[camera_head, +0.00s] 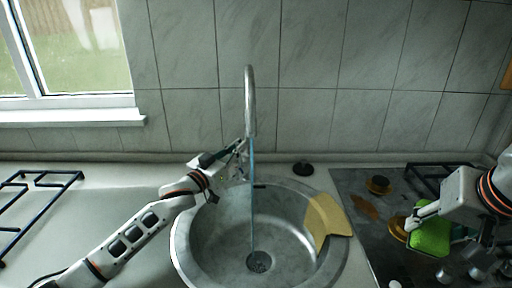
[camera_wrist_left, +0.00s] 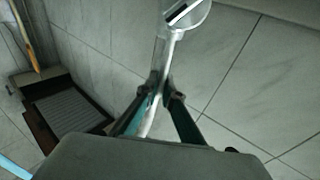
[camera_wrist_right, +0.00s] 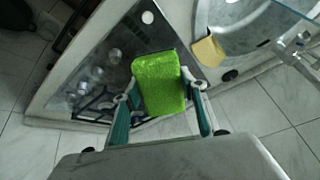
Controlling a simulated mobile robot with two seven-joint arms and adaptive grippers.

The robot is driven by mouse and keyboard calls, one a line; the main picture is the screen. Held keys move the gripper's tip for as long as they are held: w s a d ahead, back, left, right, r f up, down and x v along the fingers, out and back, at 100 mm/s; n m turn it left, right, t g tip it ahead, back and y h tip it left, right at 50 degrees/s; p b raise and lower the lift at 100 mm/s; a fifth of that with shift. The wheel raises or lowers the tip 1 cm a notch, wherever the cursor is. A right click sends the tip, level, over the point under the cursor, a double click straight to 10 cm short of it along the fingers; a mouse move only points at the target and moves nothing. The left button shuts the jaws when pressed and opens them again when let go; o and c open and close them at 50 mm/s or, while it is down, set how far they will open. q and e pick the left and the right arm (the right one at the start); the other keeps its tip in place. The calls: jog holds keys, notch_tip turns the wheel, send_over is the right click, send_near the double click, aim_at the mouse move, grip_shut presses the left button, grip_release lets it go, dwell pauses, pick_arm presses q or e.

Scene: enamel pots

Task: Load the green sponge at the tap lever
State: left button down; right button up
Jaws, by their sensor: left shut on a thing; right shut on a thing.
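The green sponge (camera_head: 430,240) is held in my right gripper (camera_head: 418,222) above the dark stovetop at the right. In the right wrist view the sponge (camera_wrist_right: 159,84) sits between the two fingers. My left gripper (camera_head: 241,150) is at the tap (camera_head: 250,100), behind the sink. In the left wrist view its fingers (camera_wrist_left: 158,98) are closed around a thin metal lever (camera_wrist_left: 165,60). A thin blue stream of water (camera_head: 252,205) runs from the spout to the drain.
The round steel sink (camera_head: 200,245) is in the middle, with a yellowish cloth (camera_head: 327,220) over its right rim. The stovetop (camera_head: 375,238) has brown stains, a burner and black grates. A window is at the upper left. A black round knob (camera_head: 303,169) stands behind the sink.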

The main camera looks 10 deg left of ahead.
pick_arm(q)
jog(key=c, duration=2.2)
grip_release()
jog(key=v, duration=1.2)
